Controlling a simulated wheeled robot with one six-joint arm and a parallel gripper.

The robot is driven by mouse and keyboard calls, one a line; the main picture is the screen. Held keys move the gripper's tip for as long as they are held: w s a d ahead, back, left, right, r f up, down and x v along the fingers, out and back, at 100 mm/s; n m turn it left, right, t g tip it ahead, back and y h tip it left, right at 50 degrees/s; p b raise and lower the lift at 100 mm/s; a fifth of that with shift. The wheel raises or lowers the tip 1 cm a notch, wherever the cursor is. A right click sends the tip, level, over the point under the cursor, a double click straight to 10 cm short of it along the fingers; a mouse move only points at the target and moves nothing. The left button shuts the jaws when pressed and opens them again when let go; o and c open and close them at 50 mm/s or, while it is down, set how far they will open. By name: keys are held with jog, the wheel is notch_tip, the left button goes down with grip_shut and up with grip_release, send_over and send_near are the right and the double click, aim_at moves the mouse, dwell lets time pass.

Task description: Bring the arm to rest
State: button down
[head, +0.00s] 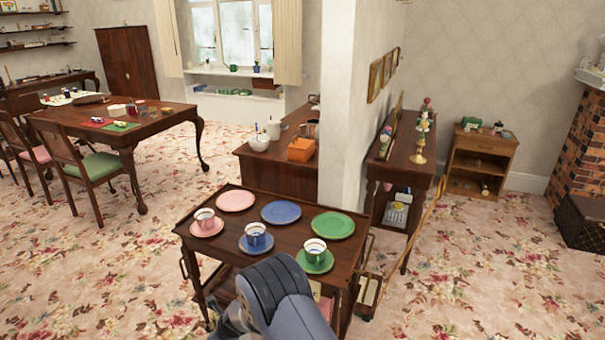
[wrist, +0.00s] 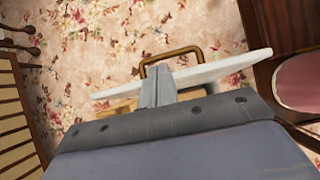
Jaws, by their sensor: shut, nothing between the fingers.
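My arm (head: 279,295) reaches up from the bottom edge of the head view, in front of the dark wooden trolley (head: 290,212). Its grey end is bent down to the left, and the fingertips are hidden there. In the wrist view my gripper (wrist: 158,80) shows as a narrow grey shape, shut and empty. It is over the floral carpet, beside the trolley, whose dark wood (wrist: 280,30) is at the right with part of a pink plate (wrist: 300,80).
On the trolley are a pink plate (head: 236,200), a blue plate (head: 281,212), a green plate (head: 333,225) and three cups on saucers. A white wall end (head: 348,110) stands behind it. Carpet is clear at left (head: 90,270) and right (head: 480,270).

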jog(key=shift+p+x, duration=0.5)
jog(key=shift+x, duration=2.85)
jog(key=shift+r, duration=0.1)
jog(key=b+v, duration=0.2)
jog(key=v, duration=0.9)
jog(key=p+x, duration=0.1)
jog(key=x, duration=0.9)
jog(key=shift+s+d+f, duration=0.15)
jog(key=shift+d+f, duration=0.05)
jog(key=shift+f, duration=0.15)
jog(key=shift+p, duration=0.3)
